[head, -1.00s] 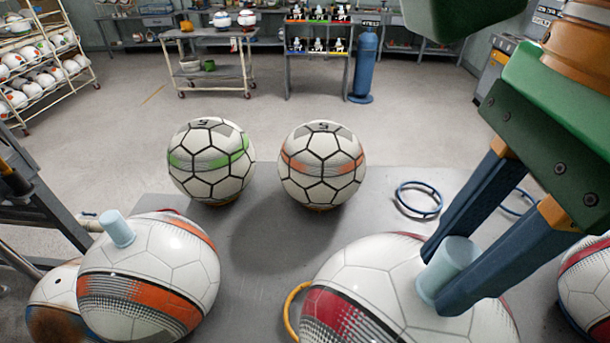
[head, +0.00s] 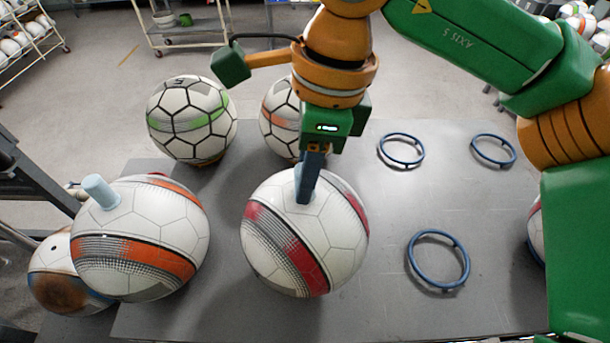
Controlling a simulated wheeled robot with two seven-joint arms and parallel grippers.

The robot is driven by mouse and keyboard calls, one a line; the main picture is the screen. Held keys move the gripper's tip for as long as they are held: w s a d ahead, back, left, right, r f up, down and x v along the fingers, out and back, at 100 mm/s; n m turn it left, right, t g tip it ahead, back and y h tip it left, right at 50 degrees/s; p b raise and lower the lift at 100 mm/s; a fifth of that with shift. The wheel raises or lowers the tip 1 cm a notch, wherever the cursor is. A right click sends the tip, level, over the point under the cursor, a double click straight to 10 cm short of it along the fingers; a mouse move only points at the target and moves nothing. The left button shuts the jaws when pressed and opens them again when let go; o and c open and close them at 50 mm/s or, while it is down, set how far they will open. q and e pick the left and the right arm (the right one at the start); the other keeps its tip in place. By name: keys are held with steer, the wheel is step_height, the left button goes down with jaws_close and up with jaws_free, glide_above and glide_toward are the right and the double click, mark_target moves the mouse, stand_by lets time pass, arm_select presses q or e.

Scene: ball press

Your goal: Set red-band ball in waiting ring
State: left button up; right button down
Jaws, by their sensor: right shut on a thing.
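The red-band ball (head: 281,245) is white with a dark-edged red band and stands out in the middle of the head view. My right gripper (head: 306,190) is above it, its blue fingers shut on the pale blue peg (head: 298,178) at the ball's top. I cannot tell whether the ball touches the table or hangs just above it. Three empty blue rings lie on the table: one at the front (head: 438,260), one at the back middle (head: 401,151) and one at the back right (head: 493,150). No ring shows under the ball. My left gripper is not in view.
An orange-band ball (head: 135,240) with a peg is at the left, in front of a rusty ball (head: 62,275). A green-band ball (head: 190,120) and a partly hidden orange-band one (head: 278,118) stand behind. The grey table (head: 370,310) is clear between the rings.

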step_height(320, 180, down, 2)
steer(key=shift+w+a+f, duration=0.1)
steer(key=shift+a+f, duration=0.05)
steer(key=shift+f, duration=0.45)
steer(key=shift+f+b, duration=0.4)
steer(key=shift+b, duration=0.1)
steer(key=c, duration=0.6)
jaws_free()
steer(key=shift+r, duration=0.1)
